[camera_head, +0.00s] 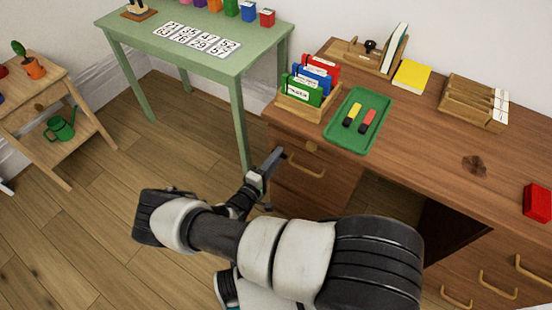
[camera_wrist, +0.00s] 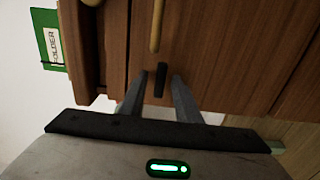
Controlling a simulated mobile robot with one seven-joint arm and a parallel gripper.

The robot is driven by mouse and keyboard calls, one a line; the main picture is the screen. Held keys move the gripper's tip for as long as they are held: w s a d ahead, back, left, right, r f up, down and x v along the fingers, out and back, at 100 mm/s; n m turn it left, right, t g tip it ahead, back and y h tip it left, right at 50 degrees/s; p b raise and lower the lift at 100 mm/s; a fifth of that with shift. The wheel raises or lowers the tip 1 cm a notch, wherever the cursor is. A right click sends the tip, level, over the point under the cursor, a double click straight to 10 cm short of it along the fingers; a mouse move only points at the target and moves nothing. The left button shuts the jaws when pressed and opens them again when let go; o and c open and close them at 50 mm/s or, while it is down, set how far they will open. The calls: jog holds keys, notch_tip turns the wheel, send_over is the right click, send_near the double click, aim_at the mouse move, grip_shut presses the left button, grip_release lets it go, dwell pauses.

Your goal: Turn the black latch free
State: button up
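The black latch (camera_wrist: 160,80) is a small dark bar on the brown wooden front of the desk, in the middle of the wrist view. It lies just beyond one end of a light wooden handle (camera_wrist: 157,25). My gripper (camera_wrist: 161,76) is open, with one grey finger on each side of the latch and a narrow gap showing beside it. I cannot tell whether either finger touches it. In the head view my gripper (camera_head: 268,172) is at the left end of the desk's drawer front, beside the drawer handle (camera_head: 306,165). The latch is not clearly visible there.
The brown desk (camera_head: 430,140) carries a green tray (camera_head: 340,134), a folder rack (camera_head: 292,106) and a red block (camera_head: 537,203). A green table (camera_head: 236,62) stands behind my gripper. Wooden floor (camera_head: 110,215) lies open to the left.

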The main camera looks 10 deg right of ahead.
grip_shut()
jog(key=shift+n, duration=0.3)
jog(key=shift+n+b, duration=2)
jog(key=shift+n, duration=6.7)
jog(key=shift+o, duration=0.7)
grip_release()
